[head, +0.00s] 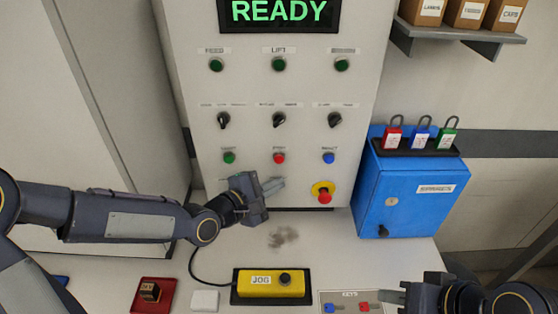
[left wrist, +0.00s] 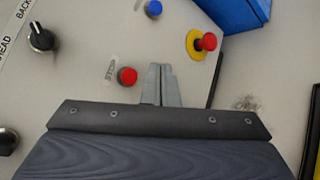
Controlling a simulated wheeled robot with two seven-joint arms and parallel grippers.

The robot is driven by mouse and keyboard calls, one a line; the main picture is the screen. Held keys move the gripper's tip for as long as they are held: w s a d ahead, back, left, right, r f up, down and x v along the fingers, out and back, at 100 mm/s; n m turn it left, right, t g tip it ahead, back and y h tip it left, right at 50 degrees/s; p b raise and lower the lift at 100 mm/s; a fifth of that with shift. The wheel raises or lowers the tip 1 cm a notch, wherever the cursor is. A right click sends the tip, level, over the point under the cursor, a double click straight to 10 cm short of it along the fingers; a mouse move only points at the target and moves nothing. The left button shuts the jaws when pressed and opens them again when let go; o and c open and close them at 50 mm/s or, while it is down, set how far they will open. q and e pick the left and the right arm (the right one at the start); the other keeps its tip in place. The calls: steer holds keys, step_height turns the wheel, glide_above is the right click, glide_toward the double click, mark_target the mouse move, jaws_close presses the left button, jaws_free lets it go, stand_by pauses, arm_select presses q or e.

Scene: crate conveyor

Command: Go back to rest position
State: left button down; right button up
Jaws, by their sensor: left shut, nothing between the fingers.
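My left gripper (head: 276,185) is in front of the lower part of the white control panel (head: 310,110), below the red push button (head: 279,158) and left of the red emergency knob on its yellow ring (head: 323,193). Its fingers are shut with nothing between them. In the left wrist view the closed fingers (left wrist: 161,82) point toward the panel, between the red button (left wrist: 127,76) and the emergency knob (left wrist: 207,42). My right gripper (head: 385,296) is at the bottom right of the head view, near the key board. Its fingers are too partly seen to judge.
The panel display (head: 279,11) reads READY. A yellow JOG box (head: 271,283) with a cable, a red tray (head: 153,295) and a key board (head: 345,302) lie on the worktop. A blue cabinet (head: 405,195) bearing padlocks stands at right. Bare worktop lies below my left gripper.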

stand_by(0.5)
arm_select(q)
steer(key=s+a+m+g+y, duration=0.3)
steer(key=s+a+m+y, duration=0.6)
steer(key=a, duration=0.6)
steer(key=s+a+m+g+h, duration=0.1)
steer(key=s+a+m, duration=0.1)
steer(key=s, duration=0.6)
steer(key=s+a+r+m+g+h+p, duration=0.1)
steer(key=s+a+m, duration=0.1)
steer(key=s, duration=0.7)
steer(key=shift+s+a+r+m, duration=0.15)
steer(key=shift+s+a+m, duration=0.05)
steer(key=shift+m, duration=0.2)
